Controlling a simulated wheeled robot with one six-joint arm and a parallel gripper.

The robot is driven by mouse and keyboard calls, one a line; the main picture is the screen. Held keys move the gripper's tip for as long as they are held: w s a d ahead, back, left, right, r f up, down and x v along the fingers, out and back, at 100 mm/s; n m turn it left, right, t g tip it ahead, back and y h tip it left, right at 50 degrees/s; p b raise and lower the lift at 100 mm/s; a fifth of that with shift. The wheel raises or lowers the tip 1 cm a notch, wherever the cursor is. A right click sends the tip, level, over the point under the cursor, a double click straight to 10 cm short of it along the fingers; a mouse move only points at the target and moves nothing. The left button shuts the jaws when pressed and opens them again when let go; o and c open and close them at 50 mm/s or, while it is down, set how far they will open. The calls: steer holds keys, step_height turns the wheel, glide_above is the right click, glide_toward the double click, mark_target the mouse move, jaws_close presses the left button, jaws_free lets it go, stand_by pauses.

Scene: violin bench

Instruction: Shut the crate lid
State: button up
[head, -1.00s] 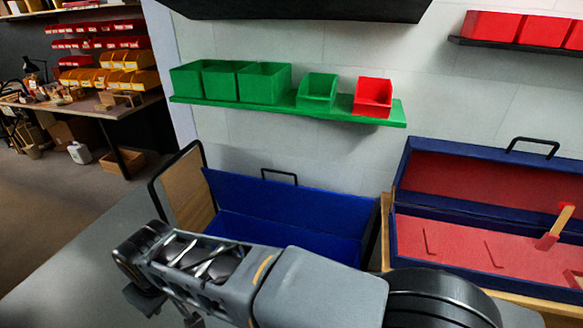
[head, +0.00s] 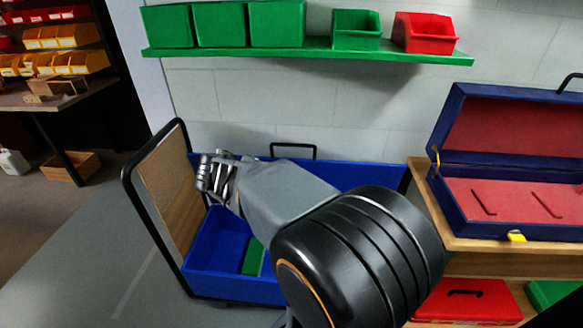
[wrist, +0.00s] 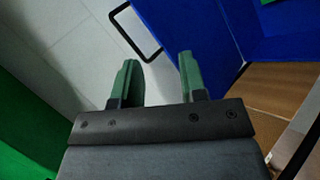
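A black loop handle (head: 293,146) sticks up from the lid's top edge. In the wrist view, the blue lid (wrist: 180,25) fills the upper right, and its black handle (wrist: 135,32) shows just beyond the fingertips. My gripper (wrist: 157,68) is open, with two green fingers apart and nothing between them. In the head view my arm reaches over the crate and hides part of it; the fingertips cannot be made out there.
A wooden panel in a black tube frame (head: 168,195) stands at the crate's left. A green item (head: 253,257) lies inside the crate. An open blue case (head: 515,215) sits on the wooden bench at right. A green shelf (head: 305,52) with bins hangs above.

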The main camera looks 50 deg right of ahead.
mark_target(292, 145)
steer(key=w+d+f+n+t+h+b, duration=0.3)
steer(key=w+d+f+h+b, duration=0.5)
steer(key=d+b, duration=0.35)
steer(key=x, duration=0.4)
steer(key=w+x, duration=0.1)
steer(key=x, duration=0.4)
steer(key=r+b+x, duration=0.1)
steer(key=x, duration=0.3)
steer(key=shift+w+d, duration=0.15)
steer(key=shift+w, duration=0.15)
steer(key=shift+c, duration=0.3)
jaws_close()
